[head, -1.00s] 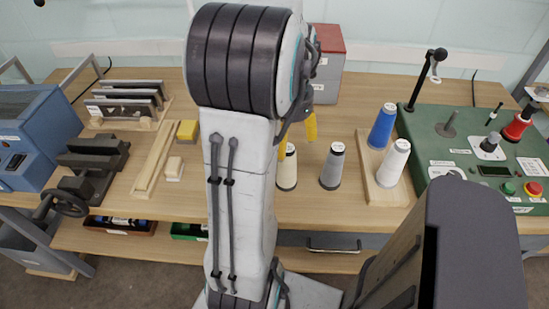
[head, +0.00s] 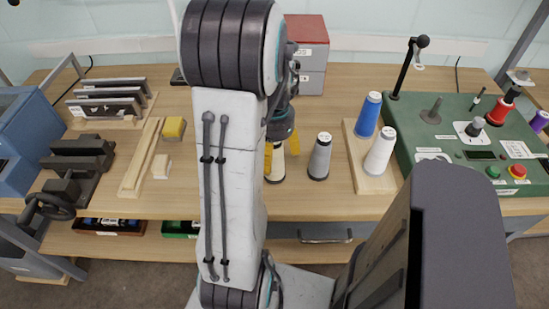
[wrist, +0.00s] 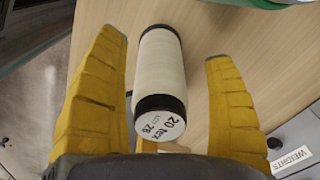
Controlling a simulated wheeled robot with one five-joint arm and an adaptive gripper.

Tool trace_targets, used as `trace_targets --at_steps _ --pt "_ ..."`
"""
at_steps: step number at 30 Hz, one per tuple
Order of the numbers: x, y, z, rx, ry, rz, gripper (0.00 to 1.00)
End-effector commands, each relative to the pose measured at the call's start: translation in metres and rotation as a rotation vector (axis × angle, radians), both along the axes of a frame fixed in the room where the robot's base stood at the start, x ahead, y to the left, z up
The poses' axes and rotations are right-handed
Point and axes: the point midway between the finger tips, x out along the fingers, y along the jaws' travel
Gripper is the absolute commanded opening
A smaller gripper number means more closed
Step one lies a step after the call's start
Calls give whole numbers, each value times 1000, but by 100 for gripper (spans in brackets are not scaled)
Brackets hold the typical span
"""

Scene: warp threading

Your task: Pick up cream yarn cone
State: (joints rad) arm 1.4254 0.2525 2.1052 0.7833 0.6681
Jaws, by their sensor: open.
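The cream yarn cone (head: 274,163) stands on the workbench, partly hidden by my arm in the head view. In the wrist view, the cream yarn cone (wrist: 160,75) lies between my two yellow fingers, its dark-rimmed label end marked "20 tex" toward the camera. My gripper (wrist: 165,85) is open, with a gap showing on both sides of the cone. In the head view my gripper (head: 281,150) is at the cone, a yellow finger to either side of it.
A grey cone (head: 320,157) stands close to the right of the cream one. Blue (head: 367,114) and white (head: 380,152) cones stand on a wooden board (head: 372,182) farther right. A red-topped cabinet (head: 307,52) is behind.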

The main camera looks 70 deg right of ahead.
Motion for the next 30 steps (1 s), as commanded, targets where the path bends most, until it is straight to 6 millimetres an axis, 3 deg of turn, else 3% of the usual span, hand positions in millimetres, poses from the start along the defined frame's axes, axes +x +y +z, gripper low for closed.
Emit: trace_targets --at_steps 4,25,30 --pt "0 0 0 0 0 0 77" --pt "0 0 0 1 0 0 14" --pt "0 0 0 1 0 0 12"
